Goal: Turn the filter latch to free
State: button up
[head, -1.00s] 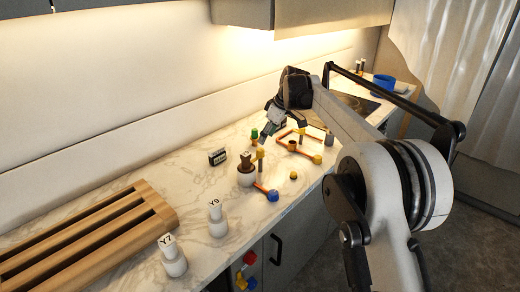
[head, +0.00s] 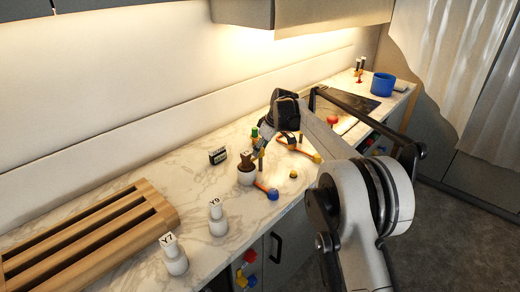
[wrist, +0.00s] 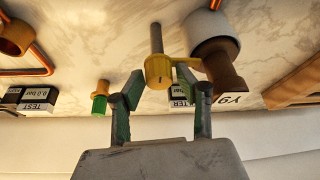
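The filter latch is a yellow knob (wrist: 158,70) on a grey post, with a flat yellow arm reaching right to the brown filter body (wrist: 223,72). The filter sits in a white cup (wrist: 210,30). The cup (head: 246,178) and the brown filter (head: 246,162) also show in the head view, left of my gripper. My gripper (wrist: 160,82) is open; its green-padded fingers appear on both sides of the knob, with a gap to each side. In the head view my gripper (head: 260,146) hides most of the latch.
A green and yellow valve (wrist: 100,97) stands left of my fingers. A small black display (head: 217,156) stands behind the cup. An orange pipe with a blue knob (head: 272,194) lies in front. White bottles (head: 217,220) and a wooden rack (head: 95,235) stand to the left.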

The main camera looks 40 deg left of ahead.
grip_shut()
jog(key=shift+m+b, duration=0.35)
jog(key=shift+m, duration=0.05)
jog(key=shift+f+m+t+b, duration=0.15)
jog(key=shift+m+t+b, duration=0.35)
jog(key=shift+m+b, duration=0.4)
jog(key=m+b, duration=0.1)
jog(key=m, duration=0.1)
jog(key=m+t+b, duration=0.1)
jog(key=m, duration=0.1)
jog(key=shift+m+t+b, duration=0.3)
jog(key=m+t, duration=0.1)
jog(key=m, duration=0.1)
jog(key=m+h+b, duration=0.1)
jog(key=m, duration=0.2)
jog(key=shift+w+t+h+b, duration=0.1)
jog(key=shift+t+h+b, duration=0.2)
jog(key=shift+t, duration=0.1)
jog(key=m+h, duration=0.1)
jog(key=m, duration=0.2)
jog(key=m+h, duration=0.1)
jog(key=m, duration=0.1)
jog(key=shift+d+m+t, duration=0.1)
jog(key=shift+m+t, duration=0.2)
jog(key=shift+m, duration=0.1)
